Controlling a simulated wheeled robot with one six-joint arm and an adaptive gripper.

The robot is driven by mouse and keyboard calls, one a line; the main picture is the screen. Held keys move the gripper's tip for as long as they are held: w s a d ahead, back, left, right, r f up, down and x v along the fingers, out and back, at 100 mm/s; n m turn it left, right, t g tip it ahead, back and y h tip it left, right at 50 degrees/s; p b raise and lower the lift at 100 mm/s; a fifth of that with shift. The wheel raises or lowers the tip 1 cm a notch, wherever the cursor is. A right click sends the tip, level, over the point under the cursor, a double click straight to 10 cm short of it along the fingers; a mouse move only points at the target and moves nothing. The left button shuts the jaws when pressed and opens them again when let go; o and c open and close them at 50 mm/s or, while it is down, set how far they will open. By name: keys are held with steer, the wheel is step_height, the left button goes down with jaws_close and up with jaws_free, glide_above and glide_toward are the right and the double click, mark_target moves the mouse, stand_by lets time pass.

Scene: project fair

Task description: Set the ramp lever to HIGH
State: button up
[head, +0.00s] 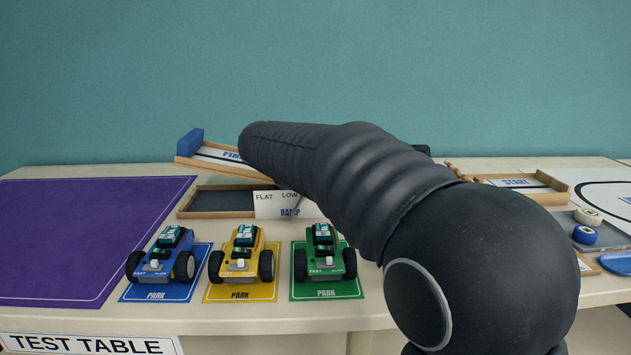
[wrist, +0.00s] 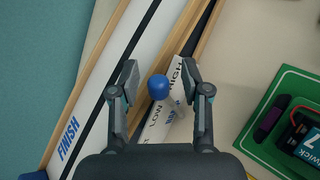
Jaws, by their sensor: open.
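The ramp lever has a round blue knob (wrist: 158,87) on a thin pale stem. In the wrist view my gripper (wrist: 160,77) is open, with one finger on each side of the knob and gaps between. The white lever plate (wrist: 160,122) beneath shows LOW and HIGH; the knob appears between these words, but its exact setting is hard to tell. In the head view the plate (head: 266,207) shows FLAT, LOW and RAMP; my arm covers its right part, the knob and my gripper. The ramp track (wrist: 94,92) marked FINISH runs beside the lever.
Blue, yellow and green cars (head: 164,253) stand on PARK mats in front of the ramp. The green mat (wrist: 253,142) lies right of my gripper. A purple mat (head: 75,240) covers the table's left. A START track (head: 540,185) and small items lie at right.

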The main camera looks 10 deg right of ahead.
steer(key=v, duration=1.1)
steer(key=shift+s+r, duration=0.2)
steer(key=shift+r, duration=0.05)
